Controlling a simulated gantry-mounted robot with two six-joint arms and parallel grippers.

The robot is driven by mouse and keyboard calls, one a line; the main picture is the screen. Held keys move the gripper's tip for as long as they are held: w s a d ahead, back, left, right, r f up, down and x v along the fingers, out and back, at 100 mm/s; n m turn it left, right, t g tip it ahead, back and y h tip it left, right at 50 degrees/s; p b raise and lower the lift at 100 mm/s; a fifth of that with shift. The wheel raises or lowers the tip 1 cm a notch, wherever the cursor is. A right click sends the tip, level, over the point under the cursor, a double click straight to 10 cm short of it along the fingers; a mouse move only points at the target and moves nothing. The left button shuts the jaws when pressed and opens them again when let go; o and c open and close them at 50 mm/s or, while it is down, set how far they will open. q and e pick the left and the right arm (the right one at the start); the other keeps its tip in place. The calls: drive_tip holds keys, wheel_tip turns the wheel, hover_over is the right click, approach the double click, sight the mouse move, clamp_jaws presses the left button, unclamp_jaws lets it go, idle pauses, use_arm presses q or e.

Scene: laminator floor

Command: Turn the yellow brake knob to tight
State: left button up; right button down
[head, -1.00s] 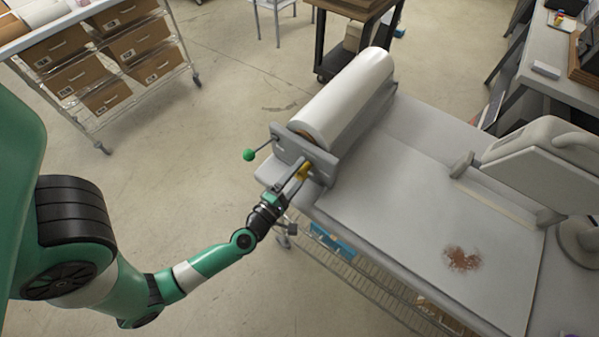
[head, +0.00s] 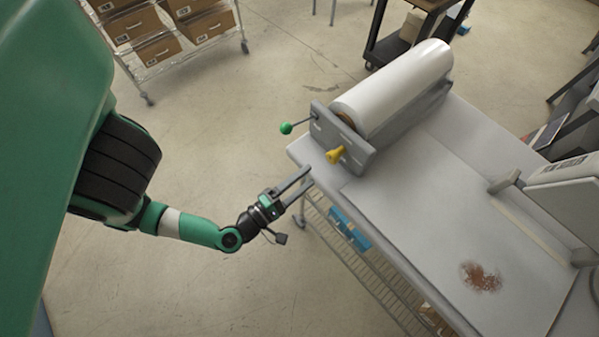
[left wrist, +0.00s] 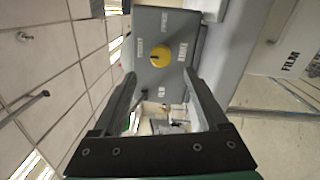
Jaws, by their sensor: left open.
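The yellow brake knob (head: 336,155) sticks out from the grey end plate (head: 350,158) of the roll holder on the bench. In the left wrist view the knob (left wrist: 160,56) is a round yellow disc with small printed labels around it, too blurred to read surely. I cannot tell which label it points at. My left gripper (head: 306,176) is open and empty, to the lower left of the knob and apart from it. In the left wrist view its two fingers (left wrist: 161,78) stand apart below the knob. My right gripper is not in view.
A white film roll (head: 395,88) lies in the holder. A green ball lever (head: 286,128) sticks out left of the end plate. The grey bench (head: 440,190) has a brown stain (head: 481,276). Open floor (head: 230,110) lies left of the bench.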

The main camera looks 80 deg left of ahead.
use_arm(q)
drive_tip(key=shift+s+d+f, duration=0.1)
drive_tip(key=shift+s+d, duration=0.15)
drive_tip(key=shift+s, duration=0.3)
drive_tip(key=shift+a, duration=0.1)
